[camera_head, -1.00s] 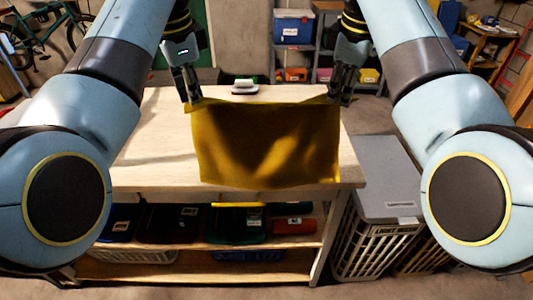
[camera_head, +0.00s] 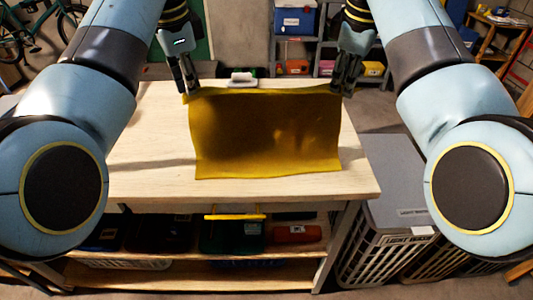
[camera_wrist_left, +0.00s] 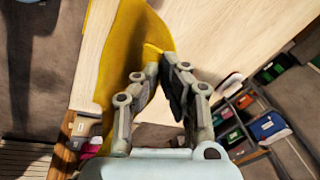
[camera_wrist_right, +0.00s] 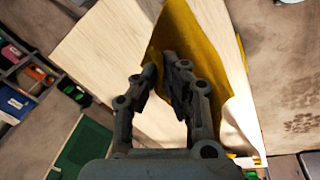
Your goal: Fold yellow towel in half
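The yellow towel (camera_head: 265,135) is spread between my two grippers and hangs as a single wide sheet over the wooden table. Its lower edge appears just inside the table's front edge; whether it touches the top I cannot tell. My left gripper (camera_head: 190,92) is shut on its upper left corner; in the left wrist view the fingertips (camera_wrist_left: 160,58) meet around a yellow edge. My right gripper (camera_head: 340,92) is shut on its upper right corner, and the right wrist view shows the towel (camera_wrist_right: 205,70) running from those fingertips.
The wooden table (camera_head: 150,140) is bare on both sides of the towel. A small grey-handled object (camera_head: 242,78) stands at its back edge. Bins sit on the lower shelf. A lidded laundry basket (camera_head: 395,185) stands at the right. A shelf unit (camera_head: 318,50) is behind.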

